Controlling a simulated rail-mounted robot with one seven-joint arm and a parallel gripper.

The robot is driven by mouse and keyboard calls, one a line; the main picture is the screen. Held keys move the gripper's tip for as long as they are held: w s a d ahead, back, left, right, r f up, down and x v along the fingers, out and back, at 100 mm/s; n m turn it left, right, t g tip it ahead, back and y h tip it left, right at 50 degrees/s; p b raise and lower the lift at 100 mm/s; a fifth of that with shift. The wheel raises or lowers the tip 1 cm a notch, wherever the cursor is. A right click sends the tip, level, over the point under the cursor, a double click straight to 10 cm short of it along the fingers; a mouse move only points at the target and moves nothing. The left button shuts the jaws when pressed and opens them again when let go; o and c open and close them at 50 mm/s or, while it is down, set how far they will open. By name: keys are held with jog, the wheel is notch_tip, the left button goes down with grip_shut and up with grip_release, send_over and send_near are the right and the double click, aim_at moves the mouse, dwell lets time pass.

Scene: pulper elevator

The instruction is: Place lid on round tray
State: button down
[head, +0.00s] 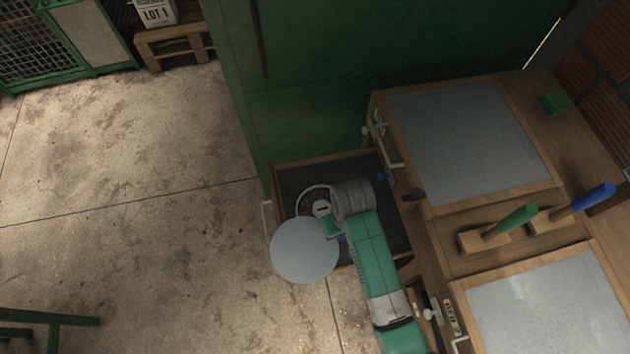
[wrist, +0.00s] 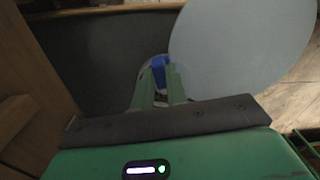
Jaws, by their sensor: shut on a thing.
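The lid is a flat grey disc (head: 305,250), held out over the near left edge of an open dark drawer; it also fills the upper right of the wrist view (wrist: 245,45). My gripper (head: 331,229) is shut on a small blue part at the lid's edge, seen between the green fingers in the wrist view (wrist: 160,80). The round tray, with a pale thin rim (head: 306,192), sits in the drawer behind the lid. My arm and the lid hide part of it. The lid is beside the tray, overlapping its near side in the picture; the height gap is unclear.
The dark drawer (head: 290,178) stands open beside a wooden workbench (head: 470,212) with grey mats. A green-handled tool (head: 517,218) and a blue-handled tool (head: 592,198) lie on the bench. A green cabinet wall (head: 320,80) stands behind. Concrete floor lies open at left.

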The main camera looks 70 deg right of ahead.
jog(key=s+d+f+m+b, duration=0.1)
jog(key=s+d+f+b, duration=0.15)
jog(key=s+f, duration=0.4)
jog(key=w+d+f+b, duration=0.2)
jog(key=w+d+b, duration=0.1)
jog(key=d, duration=0.1)
jog(key=w+d+f+b, duration=0.2)
jog(key=w+d+b, duration=0.1)
jog(key=d, duration=0.2)
jog(key=w+d+f+b, duration=0.2)
jog(key=d+b, duration=0.1)
jog(key=d, duration=0.1)
jog(key=shift+w+d, duration=0.2)
jog(key=shift+w, duration=0.2)
jog(key=shift+a+r, duration=0.15)
jog(key=c, duration=1.4)
grip_release()
